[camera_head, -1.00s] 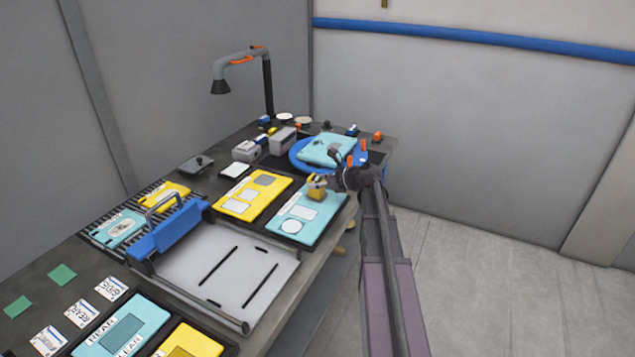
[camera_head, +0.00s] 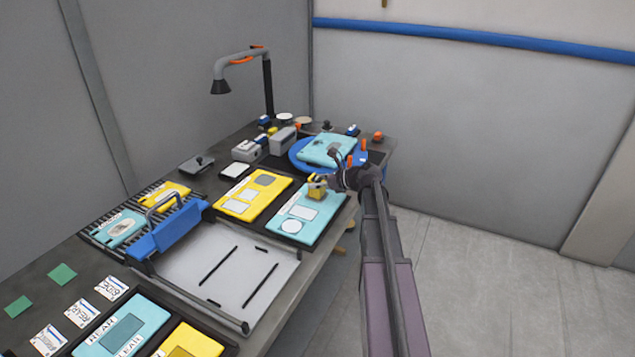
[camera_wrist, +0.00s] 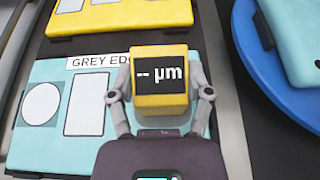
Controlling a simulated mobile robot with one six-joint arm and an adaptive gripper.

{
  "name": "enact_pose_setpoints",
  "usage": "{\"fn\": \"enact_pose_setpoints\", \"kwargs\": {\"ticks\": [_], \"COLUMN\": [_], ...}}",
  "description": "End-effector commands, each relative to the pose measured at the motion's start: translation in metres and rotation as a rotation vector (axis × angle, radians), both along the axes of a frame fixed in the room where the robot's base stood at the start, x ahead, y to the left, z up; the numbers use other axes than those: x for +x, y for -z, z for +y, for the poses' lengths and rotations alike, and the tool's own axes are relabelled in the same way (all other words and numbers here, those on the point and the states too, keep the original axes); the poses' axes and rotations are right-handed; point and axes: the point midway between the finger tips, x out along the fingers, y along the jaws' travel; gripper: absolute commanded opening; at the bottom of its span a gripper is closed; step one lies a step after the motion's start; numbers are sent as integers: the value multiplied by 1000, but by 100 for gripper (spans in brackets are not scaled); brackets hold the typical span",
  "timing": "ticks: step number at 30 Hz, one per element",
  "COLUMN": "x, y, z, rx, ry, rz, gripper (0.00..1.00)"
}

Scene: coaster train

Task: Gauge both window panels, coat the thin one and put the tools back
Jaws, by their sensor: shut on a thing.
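My gripper (camera_wrist: 160,105) is shut on a yellow gauge (camera_wrist: 161,98), whose dark screen reads "-- µm" in the wrist view. The gauge (camera_head: 317,188) is at the upper end of a light-blue panel (camera_head: 309,213) on the bench. I cannot tell whether it touches the panel. The blue panel (camera_wrist: 40,146) bears a white circle, a white rectangle and a label reading "GREY ED", partly hidden by the gauge. A yellow panel (camera_head: 234,206) with pale rectangles and a grey patch lies to its left. Another light-blue part (camera_head: 327,149) rests on a round blue turntable (camera_head: 297,158).
A blue block with a grey handle (camera_head: 165,232) stands beside a pale board (camera_head: 217,267). A rack (camera_head: 101,229) holds blue and yellow pieces. A lamp (camera_head: 221,86) arches over the back. Small devices, including a grey box (camera_head: 246,150), crowd the far end. The floor at right is clear.

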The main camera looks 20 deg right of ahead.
Motion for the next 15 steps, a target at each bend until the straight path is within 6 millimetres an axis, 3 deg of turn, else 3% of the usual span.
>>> {"fn": "enact_pose_setpoints", "kwargs": {"ticks": [15], "x": [0], "y": [4], "z": [0], "rx": [1], "ry": [0], "rz": [-1], "gripper": [6]}}
